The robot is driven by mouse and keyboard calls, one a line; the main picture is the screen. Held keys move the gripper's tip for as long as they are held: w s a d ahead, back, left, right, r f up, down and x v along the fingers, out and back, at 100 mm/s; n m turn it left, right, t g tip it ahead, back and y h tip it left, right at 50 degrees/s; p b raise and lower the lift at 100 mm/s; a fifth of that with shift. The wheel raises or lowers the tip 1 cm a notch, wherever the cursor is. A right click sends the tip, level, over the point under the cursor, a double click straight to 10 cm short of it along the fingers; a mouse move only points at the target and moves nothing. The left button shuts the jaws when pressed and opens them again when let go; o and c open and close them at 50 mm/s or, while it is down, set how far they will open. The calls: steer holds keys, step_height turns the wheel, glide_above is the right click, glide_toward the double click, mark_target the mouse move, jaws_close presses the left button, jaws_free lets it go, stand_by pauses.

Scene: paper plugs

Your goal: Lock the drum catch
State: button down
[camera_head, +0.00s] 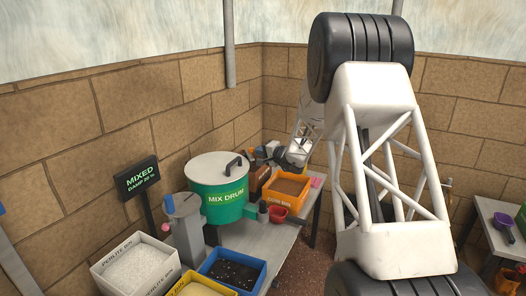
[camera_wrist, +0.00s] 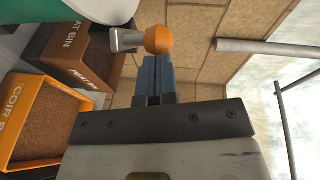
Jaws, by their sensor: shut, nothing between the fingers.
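The mix drum (camera_head: 222,198) is green with a pale lid and a dark handle, and stands on the table in the head view. Part of its green and white body (camera_wrist: 95,8) shows at the top left of the wrist view. A short grey lever with an orange ball knob (camera_wrist: 158,39), which looks like the catch, sticks out beside the drum. My gripper (camera_wrist: 155,62) is shut and empty. Its blue-grey fingertips are right at the knob; I cannot tell whether they touch it. In the head view the catch is too small to make out.
The orange coir bin (camera_head: 288,203) and the brown peat bin (camera_wrist: 95,62) stand close to the gripper. A red pot (camera_head: 277,214), perlite bin (camera_head: 118,286) and blue bin (camera_head: 258,274) stand around the drum. The brick wall is close behind.

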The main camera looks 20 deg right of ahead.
steer(key=shift+m+t+h, duration=0.5)
steer(key=shift+m+h, duration=0.2)
steer(key=shift+h, duration=0.2)
steer(key=shift+a, duration=3.1)
steer(key=shift+s, duration=0.15)
steer(key=s+d+r, duration=0.2)
steer(key=s, duration=1)
steer(key=shift+s, duration=0.25)
steer(key=shift+d, duration=0.1)
